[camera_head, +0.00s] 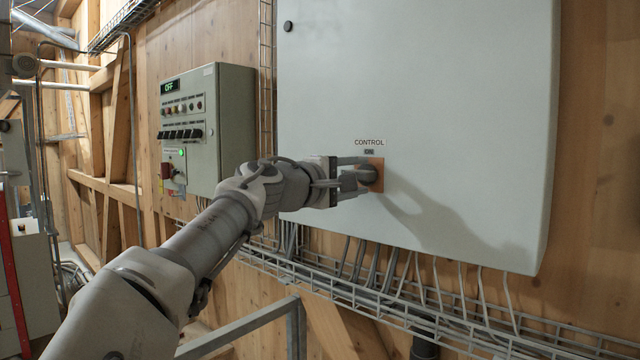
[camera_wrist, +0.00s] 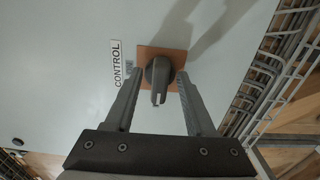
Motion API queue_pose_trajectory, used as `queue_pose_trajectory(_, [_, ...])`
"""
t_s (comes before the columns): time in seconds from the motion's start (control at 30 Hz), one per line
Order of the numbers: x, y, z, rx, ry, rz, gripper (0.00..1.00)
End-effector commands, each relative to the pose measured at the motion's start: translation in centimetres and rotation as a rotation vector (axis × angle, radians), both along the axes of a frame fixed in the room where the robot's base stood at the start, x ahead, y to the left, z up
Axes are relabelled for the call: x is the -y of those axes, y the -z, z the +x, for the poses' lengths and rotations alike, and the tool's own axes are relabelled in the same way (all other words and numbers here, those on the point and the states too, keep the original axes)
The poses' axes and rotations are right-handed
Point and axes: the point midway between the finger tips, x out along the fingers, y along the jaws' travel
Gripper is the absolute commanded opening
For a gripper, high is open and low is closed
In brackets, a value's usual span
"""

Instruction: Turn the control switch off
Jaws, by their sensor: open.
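The control switch (camera_wrist: 158,78) is a dark rotary knob on an orange-brown square plate (camera_wrist: 178,57), on the front of a large pale grey cabinet (camera_head: 430,90). A "CONTROL" label (camera_head: 369,142) with a small "ON" tag (camera_head: 369,152) sits above it in the head view. My gripper (camera_head: 368,172) is at the switch; it also shows in the wrist view (camera_wrist: 158,76). Its two fingers are apart, one on each side of the knob. I cannot tell whether either finger touches it. In the head view the fingers hide part of the knob.
A smaller control box (camera_head: 215,125) with an "OFF" display, buttons and a red switch hangs to the left on the wooden wall. A wire cable tray (camera_head: 400,305) with several cables runs below the large cabinet. A grey metal rail (camera_head: 245,325) stands below my arm.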

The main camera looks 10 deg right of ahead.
Motion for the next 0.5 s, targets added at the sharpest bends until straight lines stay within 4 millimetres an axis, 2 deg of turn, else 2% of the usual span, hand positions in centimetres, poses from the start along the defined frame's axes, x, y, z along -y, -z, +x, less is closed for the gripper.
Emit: queue_pose_trajectory(0.5, [-8.4,0.2,-6.5,0.0,-0.004,-0.001,0.55])
